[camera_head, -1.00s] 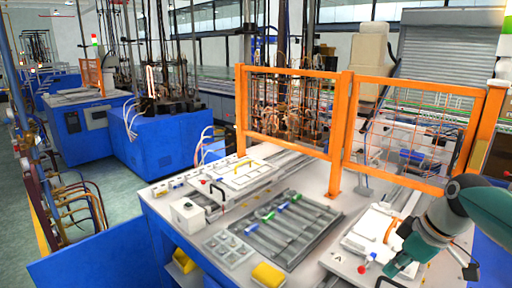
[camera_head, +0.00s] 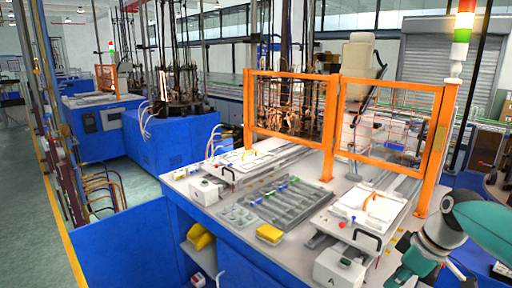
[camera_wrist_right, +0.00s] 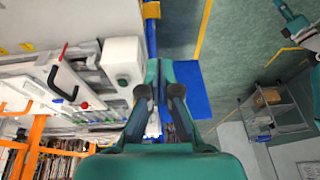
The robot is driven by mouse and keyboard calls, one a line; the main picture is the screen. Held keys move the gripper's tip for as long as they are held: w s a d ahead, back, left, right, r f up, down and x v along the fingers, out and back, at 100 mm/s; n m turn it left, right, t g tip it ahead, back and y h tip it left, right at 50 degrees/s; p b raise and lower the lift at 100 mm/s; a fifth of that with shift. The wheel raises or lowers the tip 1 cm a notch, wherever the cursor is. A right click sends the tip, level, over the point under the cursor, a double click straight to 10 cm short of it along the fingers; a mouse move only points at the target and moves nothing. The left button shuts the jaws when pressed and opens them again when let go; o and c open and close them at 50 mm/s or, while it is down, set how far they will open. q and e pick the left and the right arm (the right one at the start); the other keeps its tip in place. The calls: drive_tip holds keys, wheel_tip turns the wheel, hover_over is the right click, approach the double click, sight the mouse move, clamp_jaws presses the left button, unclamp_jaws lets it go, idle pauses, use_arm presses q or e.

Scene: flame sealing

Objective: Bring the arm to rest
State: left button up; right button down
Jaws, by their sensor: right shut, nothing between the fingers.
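My right arm, teal and grey, comes in at the lower right of the head view, in front of the workbench (camera_head: 225,238). Its gripper is cut off or hidden there. In the right wrist view my right gripper (camera_wrist_right: 160,92) shows two dark fingertips close together, shut with nothing held. It hangs clear of the bench, with floor and a blue panel beyond it. My left gripper is not in view; a teal arm part shows at the top right of the wrist view.
The bench bears a grooved tray (camera_head: 313,205) with small green and blue pieces, a yellow block (camera_head: 270,234), a white box marked A (camera_head: 338,267) and a white fixture (camera_head: 365,215). An orange guard frame (camera_head: 333,130) stands behind. Floor on the left is clear.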

drive_tip(key=s+a+f+g, duration=0.2)
drive_tip(key=s+a+f, duration=0.15)
drive_tip(key=f, duration=0.55)
drive_tip(key=s+a+f+g+y+b, duration=0.1)
drive_tip(key=s+a+f+g, duration=0.2)
drive_tip(key=f, duration=0.6)
drive_tip(key=s+a+f, duration=0.3)
drive_tip(key=a+f, duration=0.1)
drive_tip(key=f, duration=0.5)
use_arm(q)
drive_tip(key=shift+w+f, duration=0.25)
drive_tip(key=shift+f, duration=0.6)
use_arm(e)
drive_tip(key=s+a+f+m+t, duration=0.3)
drive_tip(key=s+a+f+m, duration=0.4)
drive_tip(key=s+f+m, duration=0.4)
drive_tip(key=shift+s+f, duration=0.3)
drive_tip(key=shift+f, duration=0.6)
